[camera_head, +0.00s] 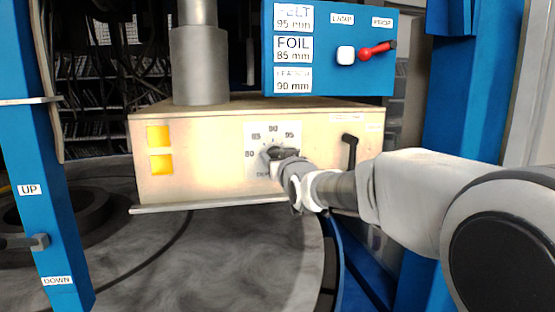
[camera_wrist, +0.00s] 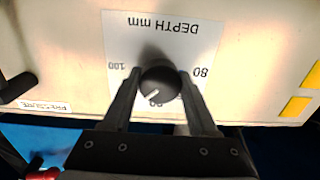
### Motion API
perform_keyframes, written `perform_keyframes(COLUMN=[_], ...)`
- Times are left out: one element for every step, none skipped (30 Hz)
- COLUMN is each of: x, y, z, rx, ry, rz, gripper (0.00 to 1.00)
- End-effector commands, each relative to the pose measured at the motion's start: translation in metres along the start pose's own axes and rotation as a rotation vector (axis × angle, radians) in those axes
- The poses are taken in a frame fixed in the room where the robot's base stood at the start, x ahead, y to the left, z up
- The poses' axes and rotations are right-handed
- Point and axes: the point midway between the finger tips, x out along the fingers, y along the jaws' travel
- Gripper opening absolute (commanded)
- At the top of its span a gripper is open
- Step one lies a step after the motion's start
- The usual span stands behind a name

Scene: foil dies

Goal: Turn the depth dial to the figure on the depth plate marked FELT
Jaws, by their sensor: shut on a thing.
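The depth dial (camera_wrist: 160,82) is a dark round knob on a white scale plate (camera_wrist: 180,45) marked DEPTH mm. My gripper (camera_wrist: 160,88) is shut on it, one finger each side. In the wrist view, upside down, the knob's white line points lower left, between the partly hidden 90 and the 100, roughly where 95 belongs. A finger hides the 95 there. In the head view the scale plate (camera_head: 260,167) shows 80, 85, 90 and 95. The depth plate marked FELT (camera_head: 294,18) reads 95 mm, its word washed out by glare.
The FOIL plate (camera_head: 293,49) reads 85 mm, and a fainter plate below (camera_head: 293,80) reads 90 mm. A red lever (camera_head: 377,50) and white button sit on the blue panel (camera_head: 335,80). A black handle (camera_head: 350,150) stands right of the dial. Blue posts (camera_head: 45,150) flank the machine.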

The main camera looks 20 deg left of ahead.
Motion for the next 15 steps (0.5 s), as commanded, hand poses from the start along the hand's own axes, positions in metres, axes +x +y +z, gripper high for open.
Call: perform_keyframes(x=[0.0000, 0.0000, 0.0000, 0.0000, 0.0000, 0.0000, 0.0000, 0.0000, 0.0000, 0.0000, 0.0000, 0.0000, 0.0000, 0.0000, 0.0000], y=[-0.0005, -0.0005, -0.0005, -0.0005, -0.0005, -0.0005, -0.0005, -0.0005, -0.0004, -0.0004, -0.0003, -0.0003, -0.0003, -0.0002, -0.0002], z=[-0.0002, -0.0002, -0.0002, -0.0002, -0.0002, -0.0002, -0.0002, -0.0002, -0.0002, -0.0002, -0.0002, -0.0002, -0.0002, -0.0001, -0.0001], rx=[0.000, 0.000, 0.000, 0.001, 0.001, 0.001, 0.001, 0.001, 0.001, 0.001, 0.001, 0.001, 0.001, 0.001, 0.001], ry=[0.000, 0.000, 0.000, 0.000, 0.000, 0.000, 0.000, 0.000, 0.000, 0.000, 0.000, 0.000, 0.000, 0.000, 0.000], rz=[-0.001, -0.001, -0.001, -0.001, -0.001, -0.001, -0.001, -0.001, -0.001, -0.001, -0.001, -0.001, 0.000, 0.000, 0.000], gripper=[0.04, 0.04, 0.04, 0.04, 0.63, 0.70, 0.75, 0.81, 0.88, 0.89, 0.89, 0.89, 0.89, 0.89, 0.89])
